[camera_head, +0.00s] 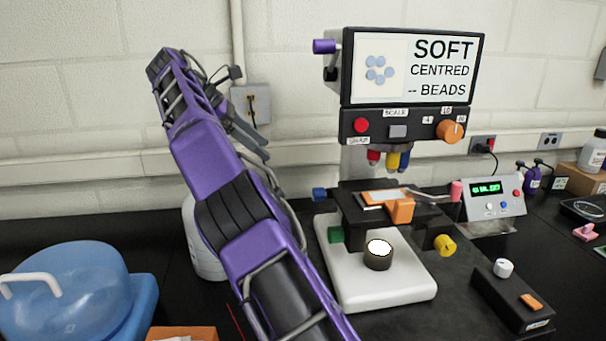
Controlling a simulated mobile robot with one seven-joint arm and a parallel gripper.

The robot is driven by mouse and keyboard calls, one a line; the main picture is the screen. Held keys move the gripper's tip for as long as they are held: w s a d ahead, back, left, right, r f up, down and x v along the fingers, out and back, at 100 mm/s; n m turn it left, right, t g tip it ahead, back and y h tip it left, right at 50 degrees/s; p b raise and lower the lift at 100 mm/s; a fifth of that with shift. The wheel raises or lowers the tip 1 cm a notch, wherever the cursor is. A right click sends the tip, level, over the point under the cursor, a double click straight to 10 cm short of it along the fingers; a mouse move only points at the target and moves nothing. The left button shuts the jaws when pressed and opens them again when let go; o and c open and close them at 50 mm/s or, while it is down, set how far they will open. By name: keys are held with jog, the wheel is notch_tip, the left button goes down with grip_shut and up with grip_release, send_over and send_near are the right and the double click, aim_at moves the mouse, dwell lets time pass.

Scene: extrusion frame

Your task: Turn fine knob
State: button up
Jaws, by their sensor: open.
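A microscope-like instrument stands at centre right. A yellow knob (444,245) sticks out at its lower right and a green knob (336,235) at its lower left. A blue knob (319,194) is at the left of the dark stage (352,207). An orange dial (449,131) is on the upper panel, and a purple knob (324,46) is left of the screen. No readable label shows which knob is the fine one. My purple arm rises at left of the instrument, apart from its knobs in the picture.
A pink-tipped lever (456,191) reaches right from the stage. A black box (512,299) with a white knob stands at front right. A grey display unit (493,196) is behind it. A blue domed container (70,290) is at far left. A wall is behind.

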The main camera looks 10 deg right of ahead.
aim_at(313, 190)
jog(key=x, duration=1.8)
jog(key=shift+s+d+f, duration=0.1)
jog(key=shift+s, duration=0.25)
jog(key=shift+c, duration=0.4)
grip_shut()
